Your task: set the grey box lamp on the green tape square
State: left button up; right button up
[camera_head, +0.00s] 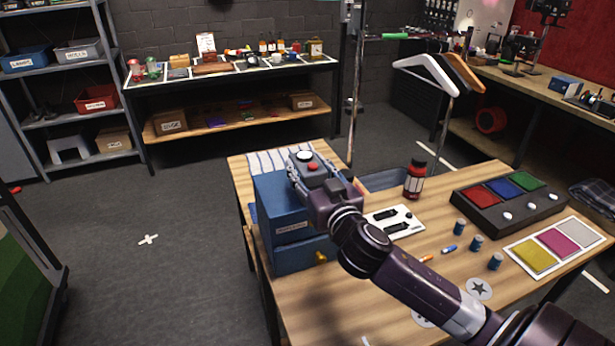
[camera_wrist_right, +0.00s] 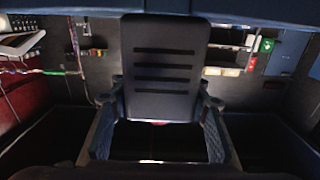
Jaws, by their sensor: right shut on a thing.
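The grey box lamp (camera_head: 300,163) is a small dark grey box with a white round top and a red part. In the right wrist view the grey box (camera_wrist_right: 165,72) shows its slotted face between the two fingers. My right gripper (camera_head: 314,178) is shut on it and holds it in the air, in front of the blue drawer cabinet's top in the picture. In the right wrist view the fingers (camera_wrist_right: 160,112) lie at the box's two sides. I cannot make out a green tape square. My left gripper is not in view.
Floor at left is open.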

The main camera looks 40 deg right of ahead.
jog(key=shift+r, duration=0.1)
grip_shut()
jog(key=shift+r, duration=0.1)
notch_tip(320, 180, up, 20)
jog(key=shift+p, duration=0.4)
